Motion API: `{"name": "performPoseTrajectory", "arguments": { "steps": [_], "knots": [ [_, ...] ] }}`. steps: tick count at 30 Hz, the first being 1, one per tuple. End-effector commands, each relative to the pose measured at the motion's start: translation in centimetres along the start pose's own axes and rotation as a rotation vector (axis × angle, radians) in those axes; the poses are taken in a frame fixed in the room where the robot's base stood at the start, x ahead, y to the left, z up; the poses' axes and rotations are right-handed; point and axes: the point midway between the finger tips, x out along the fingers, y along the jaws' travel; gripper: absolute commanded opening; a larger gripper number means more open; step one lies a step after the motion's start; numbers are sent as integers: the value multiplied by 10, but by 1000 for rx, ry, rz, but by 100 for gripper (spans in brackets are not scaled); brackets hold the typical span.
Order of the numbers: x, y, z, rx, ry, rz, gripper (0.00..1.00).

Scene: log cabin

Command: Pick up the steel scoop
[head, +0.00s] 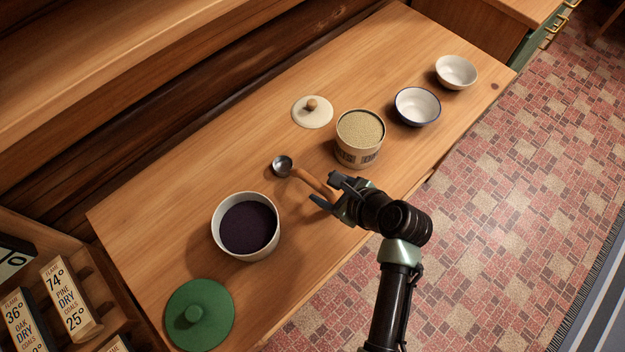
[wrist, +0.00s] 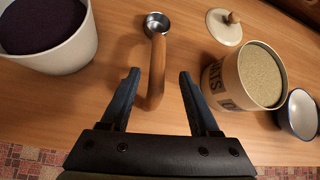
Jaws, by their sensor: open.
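The steel scoop (head: 283,165) lies on the wooden table, with a round metal bowl and a wooden handle. In the head view its handle runs down and right toward my gripper (head: 327,190). In the wrist view the scoop (wrist: 157,24) has its bowl at the top and its handle (wrist: 157,70) running down between the two fingers. My gripper (wrist: 158,78) is open, with one finger on each side of the handle. The handle looks closer to the left finger. I cannot tell whether either finger touches it.
A white pot of dark grains (head: 218,232) stands left of the scoop, and a canister of tan grains (head: 357,154) stands right. A cream lid (head: 305,118), a green lid (head: 200,325) and two bowls (head: 417,106) (head: 455,72) also rest on the table (head: 240,145).

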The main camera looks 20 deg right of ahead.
Motion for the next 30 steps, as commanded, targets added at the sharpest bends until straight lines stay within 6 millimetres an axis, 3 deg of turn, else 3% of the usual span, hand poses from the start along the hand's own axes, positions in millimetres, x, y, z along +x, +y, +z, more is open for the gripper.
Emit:
{"name": "performPoseTrajectory", "arguments": {
  "steps": [3, 10, 19, 29, 30],
  "knots": [
    [19, 0, 1, -3, -2, 1, 62],
    [35, 0, 2, -5, -1, 0, 62],
    [76, 3, 4, -5, -1, 0, 62],
    [80, 3, 5, -6, -1, -2, 62],
    [80, 3, 5, -6, -1, -2, 55]
  ]
}}
